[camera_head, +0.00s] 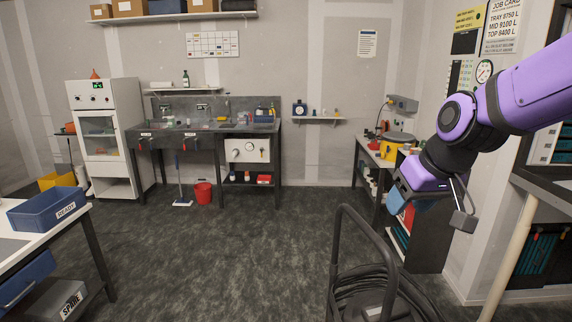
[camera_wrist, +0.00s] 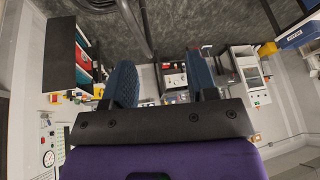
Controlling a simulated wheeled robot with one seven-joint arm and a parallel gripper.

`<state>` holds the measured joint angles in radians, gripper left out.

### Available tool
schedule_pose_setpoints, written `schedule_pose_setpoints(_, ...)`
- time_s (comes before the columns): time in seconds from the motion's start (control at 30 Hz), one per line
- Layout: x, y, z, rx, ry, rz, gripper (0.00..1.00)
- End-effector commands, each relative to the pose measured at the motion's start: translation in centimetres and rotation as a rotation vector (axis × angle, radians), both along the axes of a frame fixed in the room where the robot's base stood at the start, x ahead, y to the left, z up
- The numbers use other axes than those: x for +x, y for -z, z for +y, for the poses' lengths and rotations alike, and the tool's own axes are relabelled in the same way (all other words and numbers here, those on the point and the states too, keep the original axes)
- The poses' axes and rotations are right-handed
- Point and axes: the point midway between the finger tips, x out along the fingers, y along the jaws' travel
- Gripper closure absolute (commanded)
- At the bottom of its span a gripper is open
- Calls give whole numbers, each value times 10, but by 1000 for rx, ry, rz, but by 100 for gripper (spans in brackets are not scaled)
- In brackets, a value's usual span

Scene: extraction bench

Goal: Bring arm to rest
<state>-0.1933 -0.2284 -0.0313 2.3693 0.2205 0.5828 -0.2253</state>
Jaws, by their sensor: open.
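My arm reaches in from the right side of the head view, purple and black, bent downward at the wrist. My gripper (camera_head: 402,205) hangs at its end, in front of the right-hand bench, partly hidden behind my wrist. In the wrist view my gripper (camera_wrist: 162,85) shows two blue ridged fingers standing well apart. Nothing is between them; only the distant room shows through the gap.
A black cart frame with coiled cable (camera_head: 375,285) stands in front, below my gripper. A dark shelf unit (camera_head: 430,235) and a wall corner are close on the right. A blue READY bin (camera_head: 45,210) sits on a table at left. The middle floor is clear.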

Motion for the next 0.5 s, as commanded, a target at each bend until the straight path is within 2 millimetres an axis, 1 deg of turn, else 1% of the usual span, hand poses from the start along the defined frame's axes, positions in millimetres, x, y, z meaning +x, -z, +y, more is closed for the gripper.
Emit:
schedule_pose_setpoints(0.03, -14, -10, -9, -2, 18, -9, 47)
schedule_pose_setpoints(0.2, -58, -31, -33, -19, 73, -19, 47)
schedule_pose_setpoints(0.33, -93, -42, -49, -37, 121, -26, 47)
schedule_pose_setpoints(0.5, -135, -49, -67, -65, 187, -34, 47)
